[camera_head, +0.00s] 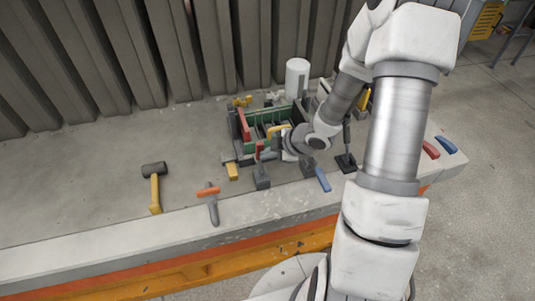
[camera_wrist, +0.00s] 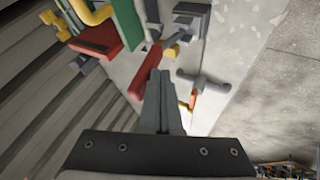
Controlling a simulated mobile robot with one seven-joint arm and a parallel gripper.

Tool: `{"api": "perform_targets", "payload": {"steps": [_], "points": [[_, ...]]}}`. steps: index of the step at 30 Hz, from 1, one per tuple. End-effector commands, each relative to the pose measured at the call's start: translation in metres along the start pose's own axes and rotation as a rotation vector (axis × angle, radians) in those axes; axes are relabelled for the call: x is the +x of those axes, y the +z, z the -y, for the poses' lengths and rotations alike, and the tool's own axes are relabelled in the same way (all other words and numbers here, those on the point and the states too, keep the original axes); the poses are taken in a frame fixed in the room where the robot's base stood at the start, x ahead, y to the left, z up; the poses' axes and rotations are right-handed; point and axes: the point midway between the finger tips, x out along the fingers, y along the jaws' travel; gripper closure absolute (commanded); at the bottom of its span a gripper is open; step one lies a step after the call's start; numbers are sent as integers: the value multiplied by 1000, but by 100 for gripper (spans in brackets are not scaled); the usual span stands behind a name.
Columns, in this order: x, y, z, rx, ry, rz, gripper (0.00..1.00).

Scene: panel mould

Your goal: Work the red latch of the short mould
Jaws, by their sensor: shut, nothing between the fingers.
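A green mould with grey sides (camera_head: 262,121) stands on the bench; its corner also shows at the top left of the wrist view (camera_wrist: 127,22). A thick red bar (camera_head: 243,124) runs along its left side and appears as a red block (camera_wrist: 98,38) in the wrist view. A thin red lever (camera_wrist: 142,66), seemingly the latch, reaches from a grey block (camera_wrist: 191,18) towards my fingers; it also shows in the head view (camera_head: 258,150). My gripper (camera_wrist: 160,74) is shut and empty, its tips beside or against the lever; contact is unclear.
An orange-and-grey tool (camera_head: 211,203), a hammer (camera_head: 155,180) and a yellow block (camera_head: 232,171) lie left of the mould. A blue handle (camera_head: 322,179) lies near the front edge. A white cylinder (camera_head: 297,76) stands behind. The left bench is mostly clear.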

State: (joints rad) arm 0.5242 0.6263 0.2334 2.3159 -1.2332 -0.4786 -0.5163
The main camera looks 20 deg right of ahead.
Motion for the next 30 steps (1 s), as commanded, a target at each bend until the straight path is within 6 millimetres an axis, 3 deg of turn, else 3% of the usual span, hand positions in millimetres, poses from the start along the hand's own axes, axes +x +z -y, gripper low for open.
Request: {"api": "perform_targets", "payload": {"steps": [9, 30], "points": [[12, -2, -29, -1, 1, 0, 100], [15, -6, -34, -3, 9, -3, 100]]}}
